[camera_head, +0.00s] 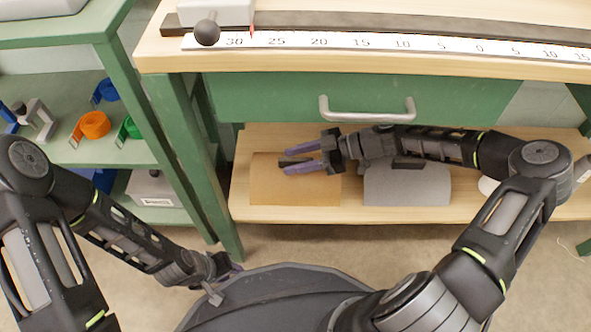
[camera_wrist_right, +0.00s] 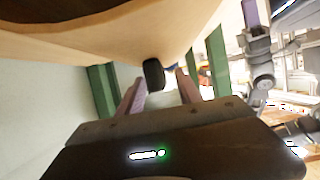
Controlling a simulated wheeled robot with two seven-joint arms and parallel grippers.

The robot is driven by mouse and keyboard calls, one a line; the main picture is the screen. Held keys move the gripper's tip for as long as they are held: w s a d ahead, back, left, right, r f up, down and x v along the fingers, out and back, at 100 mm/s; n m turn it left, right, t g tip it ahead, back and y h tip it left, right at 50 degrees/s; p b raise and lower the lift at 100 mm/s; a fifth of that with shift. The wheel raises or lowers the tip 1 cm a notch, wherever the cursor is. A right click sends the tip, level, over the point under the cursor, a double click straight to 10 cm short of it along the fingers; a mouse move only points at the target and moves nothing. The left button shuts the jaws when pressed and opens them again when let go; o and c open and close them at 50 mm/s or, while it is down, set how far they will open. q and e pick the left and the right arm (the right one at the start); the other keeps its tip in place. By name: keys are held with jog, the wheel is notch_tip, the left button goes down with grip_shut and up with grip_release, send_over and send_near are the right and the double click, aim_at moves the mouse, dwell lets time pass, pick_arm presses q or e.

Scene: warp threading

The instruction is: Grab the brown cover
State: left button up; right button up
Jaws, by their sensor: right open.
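The brown cover (camera_head: 270,188) lies on the lower wooden shelf under the green drawer, with a short dark handle (camera_head: 293,161) near its top. In the right wrist view the cover (camera_wrist_right: 130,40) fills the upper part, and its black handle (camera_wrist_right: 153,75) juts out between the fingers. My right gripper (camera_head: 292,158) reaches in from the right and is open, its two purple fingers on either side of the handle; contact cannot be told. My left gripper (camera_head: 226,275) hangs low at the left, away from the shelf; its fingers are too unclear to judge.
A grey cover (camera_head: 405,188) with a dark handle lies to the right on the same shelf (camera_head: 460,212). The drawer (camera_head: 270,98) with its metal handle (camera_head: 367,112) overhangs the shelf. A green post (camera_head: 190,150) stands left, beside a rack with coloured straps (camera_head: 92,126).

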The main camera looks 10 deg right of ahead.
jog(key=shift+c, duration=0.5)
grip_shut()
dwell(0.5)
